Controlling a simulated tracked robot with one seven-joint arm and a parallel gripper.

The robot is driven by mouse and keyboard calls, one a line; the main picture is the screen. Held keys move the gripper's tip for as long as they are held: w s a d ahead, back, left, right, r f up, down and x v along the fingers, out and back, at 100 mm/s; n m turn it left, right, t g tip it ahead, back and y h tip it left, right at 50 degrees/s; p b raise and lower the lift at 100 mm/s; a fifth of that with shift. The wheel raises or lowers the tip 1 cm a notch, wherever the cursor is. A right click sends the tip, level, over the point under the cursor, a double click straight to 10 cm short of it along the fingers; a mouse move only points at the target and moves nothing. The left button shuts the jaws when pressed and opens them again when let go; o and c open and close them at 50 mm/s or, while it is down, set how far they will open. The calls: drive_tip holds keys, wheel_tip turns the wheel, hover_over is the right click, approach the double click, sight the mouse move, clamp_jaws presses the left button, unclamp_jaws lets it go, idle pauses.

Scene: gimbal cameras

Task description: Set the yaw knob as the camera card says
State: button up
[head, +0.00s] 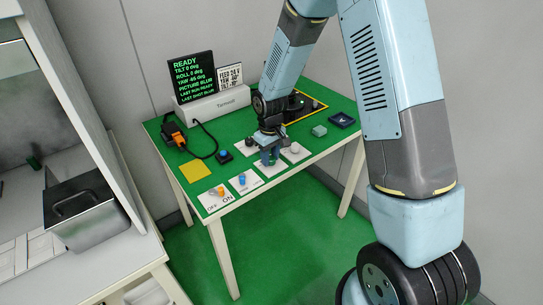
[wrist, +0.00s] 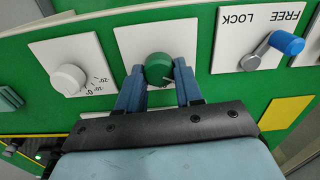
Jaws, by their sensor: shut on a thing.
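In the wrist view my gripper (wrist: 160,85) is shut on a green knob (wrist: 158,67) on a white plate (wrist: 133,35). The knob's markings are mostly hidden by the fingers. In the head view my gripper (head: 268,154) is over the same plate at the table's front edge, and the knob is hidden there. The camera card (head: 230,76) stands at the back with a feed line, a yaw line and a tilt line, its small figures hard to read. The black screen (head: 193,76) left of it shows READY, tilt 0, roll 0, yaw about 45 with unclear sign, and picture blur.
A white knob (wrist: 68,80) with a scale sits on one side of my gripper, a blue-tipped FREE/LOCK lever (wrist: 287,42) on the other. An orange OFF/ON switch (head: 217,191), yellow square (head: 195,171), orange plug (head: 178,140) with black cable and dark tray (head: 342,120) are on the green table.

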sight(271, 157)
drive_tip(key=shift+w+d, duration=0.1)
drive_tip(key=o, duration=1)
drive_tip(key=shift+o, duration=0.2)
wheel_tip(271, 157, up, 14)
drive_tip(key=shift+f, duration=0.15)
drive_tip(key=s+d+r+m+t, duration=0.1)
drive_tip(key=s+d+r+m, duration=0.1)
drive_tip(key=s+d+r, duration=0.5)
drive_tip(key=s+d+r+m+t, duration=0.2)
drive_tip(key=s+d+r, duration=0.15)
drive_tip(key=r, duration=0.45)
drive_tip(key=s+d+r+m+t, duration=0.1)
drive_tip(key=s+d+r, duration=0.2)
drive_tip(key=s, duration=0.4)
drive_tip(key=s+d+r+m+t, duration=0.1)
drive_tip(key=s+d+r+m, duration=0.1)
drive_tip(key=s+d, duration=0.3)
drive_tip(key=s+r, duration=0.1)
drive_tip(key=s, duration=0.2)
drive_tip(key=shift+s+d+r+m+t, duration=0.15)
drive_tip(key=shift+s+d+m+t, duration=0.15)
drive_tip(key=shift+d, duration=0.1)
